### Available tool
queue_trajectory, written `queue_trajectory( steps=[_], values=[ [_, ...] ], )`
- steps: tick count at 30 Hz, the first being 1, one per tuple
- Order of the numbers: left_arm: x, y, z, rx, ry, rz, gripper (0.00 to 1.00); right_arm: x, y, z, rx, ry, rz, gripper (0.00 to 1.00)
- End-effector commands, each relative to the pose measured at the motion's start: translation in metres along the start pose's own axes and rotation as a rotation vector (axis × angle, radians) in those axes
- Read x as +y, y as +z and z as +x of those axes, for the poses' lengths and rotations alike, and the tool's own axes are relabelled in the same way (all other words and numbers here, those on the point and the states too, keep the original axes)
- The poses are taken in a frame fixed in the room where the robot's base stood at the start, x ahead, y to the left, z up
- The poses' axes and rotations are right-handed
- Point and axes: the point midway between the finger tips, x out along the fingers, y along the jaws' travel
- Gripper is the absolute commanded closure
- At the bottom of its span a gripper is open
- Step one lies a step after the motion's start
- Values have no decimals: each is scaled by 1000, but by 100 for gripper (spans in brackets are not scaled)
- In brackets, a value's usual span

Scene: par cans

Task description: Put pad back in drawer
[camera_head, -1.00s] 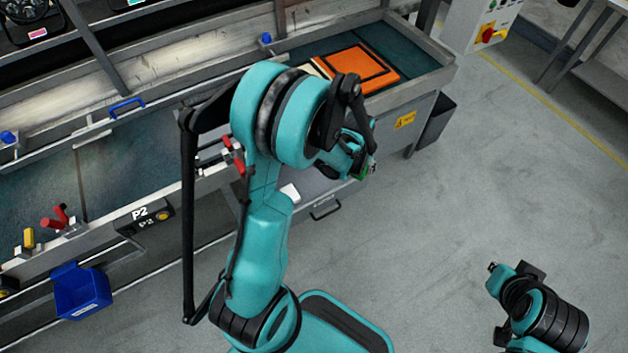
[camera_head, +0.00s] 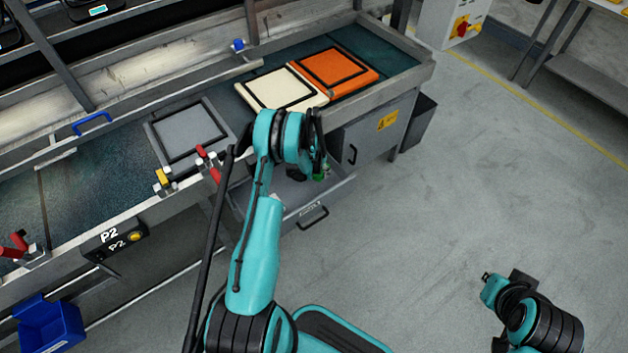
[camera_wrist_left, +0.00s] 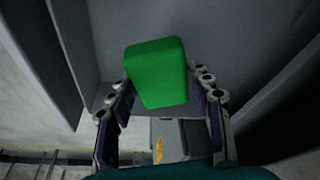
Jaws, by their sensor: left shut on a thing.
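The green pad (camera_wrist_left: 158,75) sits between the fingers of my left gripper (camera_wrist_left: 160,100) in the left wrist view. The gripper is shut on it. In the head view my left gripper (camera_head: 318,170) is low over the open grey drawer (camera_head: 334,199), and only a bit of green shows there. Grey drawer-like walls surround the pad in the wrist view; I cannot tell whether the pad touches the bottom. My right arm (camera_head: 530,310) is at the lower right, away from the bench, and its finger state is unclear.
On the bench lie a grey square plate (camera_head: 187,133), a cream one (camera_head: 282,90) and an orange one (camera_head: 335,70). Red-handled clamps (camera_head: 208,158) stand at the front edge. A blue bin (camera_head: 50,325) hangs at lower left. The floor at right is clear.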

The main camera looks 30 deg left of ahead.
Motion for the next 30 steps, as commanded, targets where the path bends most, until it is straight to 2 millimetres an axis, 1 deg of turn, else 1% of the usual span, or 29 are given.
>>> queue_trajectory(
  steps=[1,5,9,10,17,21,22,24,30],
  values=[
    [0,2,8,0,0,0,91,0,3,4,0,0,0,100],
    [0,6,20,0,0,0,91,0,6,8,0,0,0,100],
    [0,12,40,0,0,0,91,0,11,16,0,0,0,100],
    [0,13,43,0,0,0,91,0,12,16,0,0,0,100],
    [1,13,42,0,0,0,91,0,10,15,0,0,0,100],
    [1,14,45,0,0,0,91,0,10,15,0,0,0,100],
    [1,14,45,0,0,0,44,0,10,15,0,0,0,100],
    [1,14,44,0,0,0,29,0,10,15,0,0,0,100],
    [1,14,44,0,0,0,29,0,10,15,0,0,0,100]
  ],
)
